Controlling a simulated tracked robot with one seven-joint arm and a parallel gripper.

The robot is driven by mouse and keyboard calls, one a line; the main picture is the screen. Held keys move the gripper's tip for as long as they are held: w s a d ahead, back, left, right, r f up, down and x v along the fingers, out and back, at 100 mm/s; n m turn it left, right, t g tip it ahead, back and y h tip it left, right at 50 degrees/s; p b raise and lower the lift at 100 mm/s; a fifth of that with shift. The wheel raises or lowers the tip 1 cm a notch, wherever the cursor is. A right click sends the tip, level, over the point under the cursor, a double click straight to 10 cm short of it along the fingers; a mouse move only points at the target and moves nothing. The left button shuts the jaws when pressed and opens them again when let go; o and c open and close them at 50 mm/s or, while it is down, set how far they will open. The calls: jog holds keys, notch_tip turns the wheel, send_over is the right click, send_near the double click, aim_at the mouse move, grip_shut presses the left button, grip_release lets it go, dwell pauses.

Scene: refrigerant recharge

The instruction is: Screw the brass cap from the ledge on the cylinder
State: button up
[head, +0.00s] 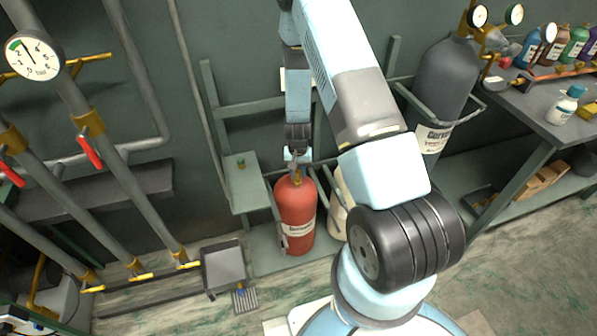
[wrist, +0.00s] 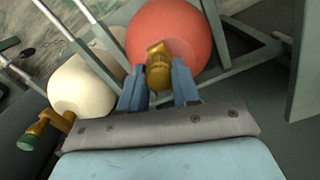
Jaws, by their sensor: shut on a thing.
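My gripper (head: 297,166) points down over the top of the red cylinder (head: 296,215), which stands upright on a low shelf. In the wrist view my two blue fingers (wrist: 159,88) flank a brass fitting (wrist: 158,72) in front of the red cylinder's rounded top (wrist: 180,25). They are shut on this fitting; I cannot tell whether it is a separate cap or part of the valve. The ledge (head: 244,194) is left of the cylinder, and a small green and brass piece (head: 241,163) sits near its back.
A cream cylinder (wrist: 82,88) with a brass valve stands close beside the red one. A grey cylinder (head: 445,80) is at the right in a frame. Pipes with red levers (head: 88,152) and a gauge are at the left. A grey tray (head: 224,266) stands left of the shelf.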

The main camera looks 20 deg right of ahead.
jog(key=m, duration=0.3)
jog(key=shift+f+m, duration=0.1)
jog(key=shift+m, duration=0.2)
jog(key=shift+m, duration=1.1)
jog(key=o, duration=1.1)
